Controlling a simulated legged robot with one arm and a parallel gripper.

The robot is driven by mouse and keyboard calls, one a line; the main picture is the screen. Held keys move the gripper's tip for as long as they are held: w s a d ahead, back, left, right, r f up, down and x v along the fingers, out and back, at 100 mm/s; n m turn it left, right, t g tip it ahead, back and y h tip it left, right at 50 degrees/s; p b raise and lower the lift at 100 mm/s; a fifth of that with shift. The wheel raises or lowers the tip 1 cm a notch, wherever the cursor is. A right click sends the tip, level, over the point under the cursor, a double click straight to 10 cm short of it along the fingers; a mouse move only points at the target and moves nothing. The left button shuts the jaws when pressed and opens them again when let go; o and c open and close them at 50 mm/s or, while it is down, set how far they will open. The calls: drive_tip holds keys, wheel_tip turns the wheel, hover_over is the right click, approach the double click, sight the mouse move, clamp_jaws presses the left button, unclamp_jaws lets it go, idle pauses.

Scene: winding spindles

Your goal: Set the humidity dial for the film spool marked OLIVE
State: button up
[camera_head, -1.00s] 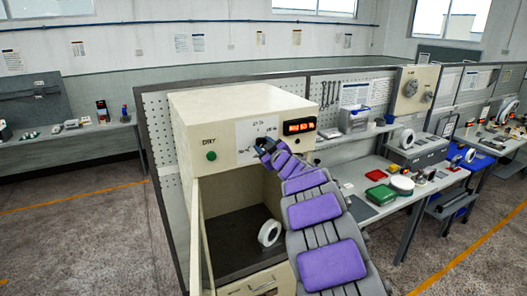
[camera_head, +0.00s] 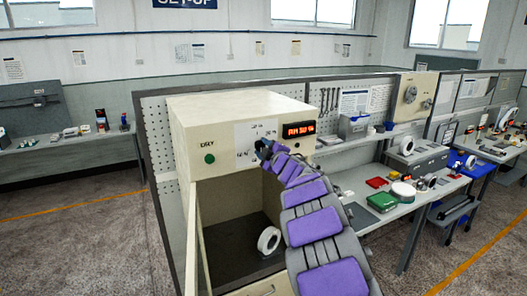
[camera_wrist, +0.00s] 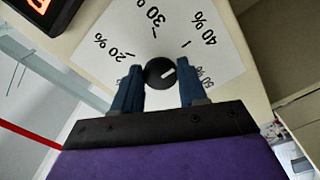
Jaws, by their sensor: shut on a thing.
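The humidity dial is a round black knob (camera_wrist: 160,72) on a white scale plate (camera_wrist: 175,25) marked 20 %, 30 %, 40 % and 50 %. My gripper (camera_wrist: 160,88) is shut on the knob, one blue finger on each side. The knob's white line points right and slightly up in the wrist view, toward the side between the 40 % and 50 % labels. In the head view my gripper (camera_head: 262,147) hides the knob on the cream cabinet (camera_head: 190,112). The red display (camera_head: 298,130) seems to read 30 %, but it is small. A white spool (camera_head: 268,240) stands inside the cabinet; no OLIVE marking is legible.
The cabinet has a green button (camera_head: 209,159) at left, and its door (camera_head: 193,245) stands open. A bench (camera_head: 405,212) at right holds a green box (camera_head: 382,202), a red item and another white spool (camera_head: 403,191). Grey floor is open at left.

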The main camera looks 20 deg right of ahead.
drive_tip(key=shift+f, duration=0.3)
drive_tip(key=o, duration=0.9)
drive_tip(key=shift+s+r, duration=0.15)
drive_tip(key=shift+o, duration=0.6)
drive_tip(key=s, duration=1.7)
drive_tip(key=shift+d, duration=0.35)
drive_tip(key=shift+b, duration=0.35)
